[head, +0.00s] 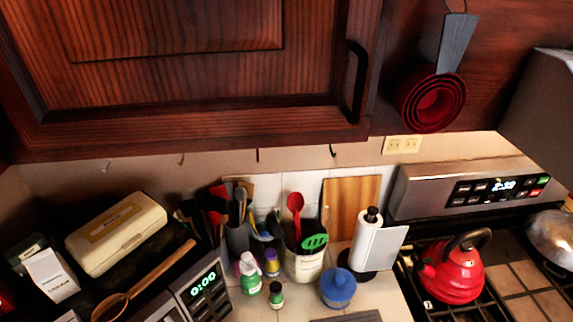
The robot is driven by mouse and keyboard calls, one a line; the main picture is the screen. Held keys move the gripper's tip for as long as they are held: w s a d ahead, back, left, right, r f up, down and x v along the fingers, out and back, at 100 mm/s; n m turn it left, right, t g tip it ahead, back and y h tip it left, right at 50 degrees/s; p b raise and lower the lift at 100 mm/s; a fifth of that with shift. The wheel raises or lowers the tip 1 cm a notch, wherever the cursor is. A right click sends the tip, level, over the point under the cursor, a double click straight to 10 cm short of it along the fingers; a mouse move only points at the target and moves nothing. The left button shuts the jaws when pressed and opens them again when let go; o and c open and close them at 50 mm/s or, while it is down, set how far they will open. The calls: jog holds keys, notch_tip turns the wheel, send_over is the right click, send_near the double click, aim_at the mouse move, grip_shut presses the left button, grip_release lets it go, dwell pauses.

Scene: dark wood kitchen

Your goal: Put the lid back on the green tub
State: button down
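I cannot make out a green tub or a loose lid in the head view. The green things I see are two small containers on the counter: a green and white one with a pale pinkish top (250,279) and a smaller dark-topped green jar (276,296). A round blue pot (338,290) with a knobbed blue lid on it stands to their right. My gripper is not in view.
A utensil crock (304,262), a paper towel holder (368,240) and a cutting board (350,208) stand behind. A cream box (116,234) and wooden spoon (150,277) lie left. A red kettle (452,271) sits on the stove. Cabinets (180,70) overhang the counter.

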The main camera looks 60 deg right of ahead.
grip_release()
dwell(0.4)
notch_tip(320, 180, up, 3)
jog(key=p, duration=0.2)
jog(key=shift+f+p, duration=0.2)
jog(key=shift+p, duration=0.15)
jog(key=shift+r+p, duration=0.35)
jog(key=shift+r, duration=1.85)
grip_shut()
